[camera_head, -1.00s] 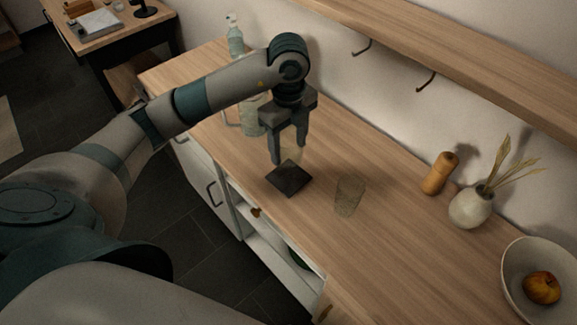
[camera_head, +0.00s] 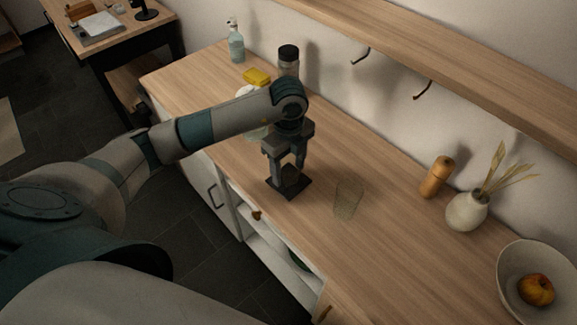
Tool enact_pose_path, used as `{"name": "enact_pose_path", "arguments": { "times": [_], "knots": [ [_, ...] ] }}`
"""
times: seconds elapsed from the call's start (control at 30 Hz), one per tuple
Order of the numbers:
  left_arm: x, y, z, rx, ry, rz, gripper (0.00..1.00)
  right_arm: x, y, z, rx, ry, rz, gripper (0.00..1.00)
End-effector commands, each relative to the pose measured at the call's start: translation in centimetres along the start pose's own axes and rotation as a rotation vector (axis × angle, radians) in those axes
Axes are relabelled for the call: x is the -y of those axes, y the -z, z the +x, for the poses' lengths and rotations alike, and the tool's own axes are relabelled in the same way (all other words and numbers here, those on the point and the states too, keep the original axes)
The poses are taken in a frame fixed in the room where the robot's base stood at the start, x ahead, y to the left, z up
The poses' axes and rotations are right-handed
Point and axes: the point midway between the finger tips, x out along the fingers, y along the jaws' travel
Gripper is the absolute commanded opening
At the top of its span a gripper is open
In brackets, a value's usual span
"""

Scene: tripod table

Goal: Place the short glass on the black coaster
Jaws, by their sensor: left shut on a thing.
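The black coaster (camera_head: 291,192) lies flat on the wooden counter, turned like a diamond, partly covered by my gripper. My left gripper (camera_head: 288,172) points straight down over it and is shut on the short glass (camera_head: 290,173). The short glass is clear, hard to see, and upright between the fingers. It is over the coaster; I cannot tell whether its base touches it. My right gripper is not in view.
A taller clear glass (camera_head: 347,198) stands right of the coaster. A pepper mill (camera_head: 436,177), a vase (camera_head: 467,211) and a bowl (camera_head: 510,285) stand further right. A dark-lidded jar (camera_head: 288,62), yellow sponge (camera_head: 257,77) and soap bottle (camera_head: 236,44) stand behind my arm. Counter between taller glass and bowl is clear.

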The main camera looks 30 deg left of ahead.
Motion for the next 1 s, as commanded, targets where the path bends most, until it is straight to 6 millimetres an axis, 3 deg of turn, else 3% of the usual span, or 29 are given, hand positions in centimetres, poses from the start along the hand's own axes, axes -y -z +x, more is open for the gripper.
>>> {"name": "enact_pose_path", "arguments": {
  "times": [0.47,0.5,0.57,1.0],
  "knots": [
    [0.06,-0.01,0.78,0.001,0.002,0.0,0.28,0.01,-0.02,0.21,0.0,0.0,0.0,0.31],
    [0.04,-0.01,0.7,0.001,0.002,0.0,0.63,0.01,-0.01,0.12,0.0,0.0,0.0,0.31],
    [0.04,-0.01,0.68,0.001,0.002,0.0,0.75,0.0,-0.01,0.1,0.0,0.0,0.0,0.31],
    [0.05,-0.02,0.2,0.001,0.002,0.0,0.75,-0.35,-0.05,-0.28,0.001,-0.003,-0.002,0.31]
  ]
}}
